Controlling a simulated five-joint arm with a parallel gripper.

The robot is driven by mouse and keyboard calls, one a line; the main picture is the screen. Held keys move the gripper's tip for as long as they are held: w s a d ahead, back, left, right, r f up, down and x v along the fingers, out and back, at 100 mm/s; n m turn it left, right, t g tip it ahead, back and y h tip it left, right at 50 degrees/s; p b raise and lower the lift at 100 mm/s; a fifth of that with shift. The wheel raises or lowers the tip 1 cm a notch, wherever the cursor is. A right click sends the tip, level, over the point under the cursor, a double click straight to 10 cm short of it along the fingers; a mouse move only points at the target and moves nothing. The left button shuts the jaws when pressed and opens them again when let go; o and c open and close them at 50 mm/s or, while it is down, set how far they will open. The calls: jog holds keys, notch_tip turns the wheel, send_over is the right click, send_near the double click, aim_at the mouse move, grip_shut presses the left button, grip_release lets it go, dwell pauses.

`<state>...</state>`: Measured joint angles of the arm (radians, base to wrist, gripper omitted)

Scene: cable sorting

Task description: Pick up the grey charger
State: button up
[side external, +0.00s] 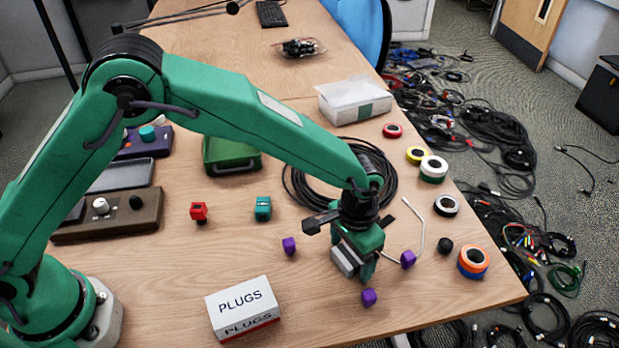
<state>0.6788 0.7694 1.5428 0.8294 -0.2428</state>
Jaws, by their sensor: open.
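My gripper (358,262) hangs low over the right part of the wooden table, pointing down, with its jaws open. A grey, block-like face shows at the left of the jaws. I cannot tell whether it is the grey charger or part of the gripper. No other grey charger is clearly visible, and the spot under the jaws is partly hidden.
A coiled black cable (300,185) lies behind the gripper. A white PLUGS box (243,308) stands front left. A red plug (199,211) and a teal plug (263,208) lie to the left. Tape rolls (472,261) line the right edge. An open white box (355,103) is at the back.

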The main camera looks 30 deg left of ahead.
aim_at(352, 253)
jog(key=c, duration=1.1)
jog(key=shift+r, duration=0.1)
jog(key=shift+r, duration=0.4)
notch_tip(352, 253, up, 3)
jog(key=shift+r, duration=0.1)
jog(key=s+d+r, duration=0.1)
jog(key=s+r, duration=0.1)
jog(key=s, duration=0.1)
jog(key=s+d+r, duration=0.1)
jog(key=s+r, duration=0.1)
jog(key=s, duration=0.2)
jog(key=s+d+r, duration=0.2)
jog(key=s, duration=0.2)
jog(key=shift+r, duration=0.4)
